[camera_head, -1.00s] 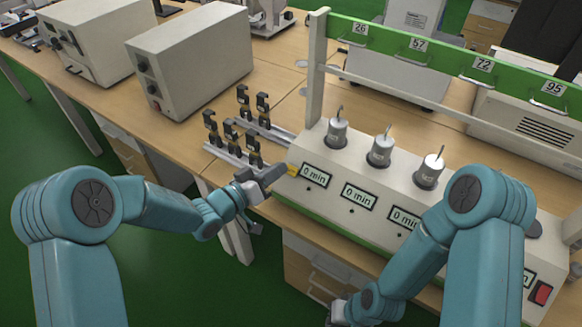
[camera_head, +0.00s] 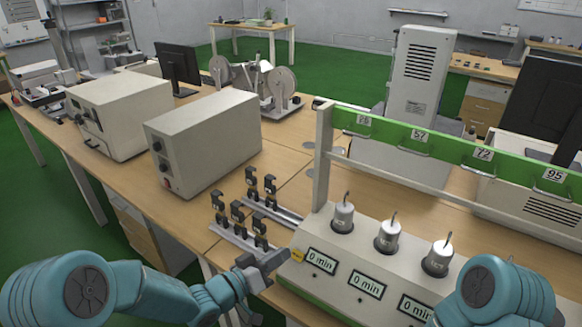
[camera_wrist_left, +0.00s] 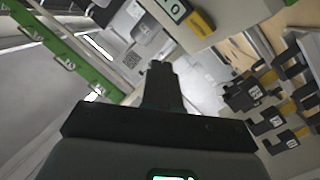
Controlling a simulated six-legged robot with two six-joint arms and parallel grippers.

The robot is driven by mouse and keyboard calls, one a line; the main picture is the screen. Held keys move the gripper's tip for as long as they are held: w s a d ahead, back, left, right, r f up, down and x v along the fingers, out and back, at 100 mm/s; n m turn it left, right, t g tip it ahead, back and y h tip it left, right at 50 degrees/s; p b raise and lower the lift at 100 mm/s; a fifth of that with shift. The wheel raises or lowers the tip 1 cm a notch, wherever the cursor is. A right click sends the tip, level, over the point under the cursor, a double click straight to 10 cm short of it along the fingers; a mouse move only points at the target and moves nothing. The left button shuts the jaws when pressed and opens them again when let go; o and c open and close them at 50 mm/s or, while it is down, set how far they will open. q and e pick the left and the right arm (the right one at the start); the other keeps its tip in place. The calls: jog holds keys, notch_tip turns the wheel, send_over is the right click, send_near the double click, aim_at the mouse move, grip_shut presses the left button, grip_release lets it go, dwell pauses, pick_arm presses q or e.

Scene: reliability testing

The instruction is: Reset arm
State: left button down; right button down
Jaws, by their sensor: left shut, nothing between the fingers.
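My left gripper (camera_head: 268,268) is shut and empty. In the head view it hangs just in front of the left end of the beige timer panel (camera_head: 330,285), close to a small yellow label. In the left wrist view the dark closed fingers (camera_wrist_left: 160,85) point up the picture, with the panel's yellow part (camera_wrist_left: 201,23) beyond them. My right arm (camera_head: 495,295) shows at the lower right, in front of the panel; its gripper is out of view.
Dark clamps stand on metal rails (camera_head: 240,240) just behind my left gripper. Metal cylinders (camera_head: 388,236) sit on the panel. A green numbered rack bar (camera_head: 450,145) stands behind. Two beige boxes (camera_head: 205,140) occupy the wooden bench (camera_head: 290,160).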

pick_arm(q)
jog(key=s+a+f+n+g+y, duration=0.2)
jog(key=s+a+f+n+y, duration=0.15)
jog(key=s+f, duration=0.45)
jog(key=s+a+f+n+g+y, duration=0.25)
jog(key=s+a+f+y, duration=0.2)
jog(key=f, duration=0.75)
jog(key=s+a+f+g, duration=0.1)
jog(key=s+f+g, duration=0.1)
jog(key=s, duration=0.6)
jog(key=s+a+f+g+y, duration=0.1)
jog(key=s+f+g, duration=0.2)
jog(key=s, duration=0.5)
jog(key=shift+a+m+g, duration=0.2)
jog(key=shift+m+g, duration=0.2)
jog(key=shift+g, duration=0.25)
